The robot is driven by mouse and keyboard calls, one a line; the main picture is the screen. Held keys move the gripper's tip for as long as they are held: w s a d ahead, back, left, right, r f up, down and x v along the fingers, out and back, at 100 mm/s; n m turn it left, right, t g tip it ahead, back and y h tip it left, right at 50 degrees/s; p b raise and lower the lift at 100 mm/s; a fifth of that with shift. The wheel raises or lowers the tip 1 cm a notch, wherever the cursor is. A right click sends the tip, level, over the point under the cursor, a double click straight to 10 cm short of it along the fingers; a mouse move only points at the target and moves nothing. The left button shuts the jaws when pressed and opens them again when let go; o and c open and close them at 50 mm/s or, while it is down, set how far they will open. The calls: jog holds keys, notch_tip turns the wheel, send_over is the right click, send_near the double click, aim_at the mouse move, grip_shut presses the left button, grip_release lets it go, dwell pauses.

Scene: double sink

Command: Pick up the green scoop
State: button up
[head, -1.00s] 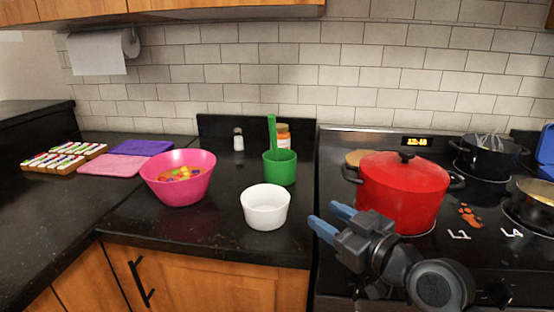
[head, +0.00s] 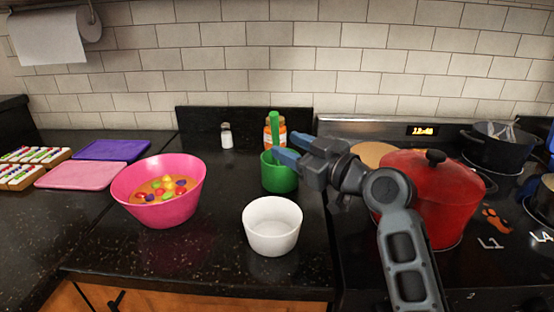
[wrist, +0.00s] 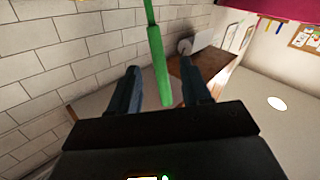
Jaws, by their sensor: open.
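The green scoop (head: 280,180) stands on the dark counter between the white bowl and the backsplash, its handle pointing up. In the head view my gripper (head: 283,149) is at the handle's right, just above the scoop's cup, with its blue fingers pointing left. In the wrist view the green handle (wrist: 158,62) shows between my two spread fingers (wrist: 161,88). The gripper is open; I cannot tell whether either finger touches the handle. The fingers hide part of the scoop's rim.
A white bowl (head: 272,227) stands in front of the scoop, and a pink bowl (head: 160,211) of colourful pieces to the left. An orange-labelled jar (head: 268,132) is close behind the handle. A shaker (head: 226,136) stands left of it. A red pot (head: 436,205) is on the stove.

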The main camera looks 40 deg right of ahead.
aim_at(276, 139)
jog(key=w+p, duration=0.1)
jog(key=w, duration=0.4)
jog(key=shift+w, duration=0.1)
grip_shut()
dwell(0.3)
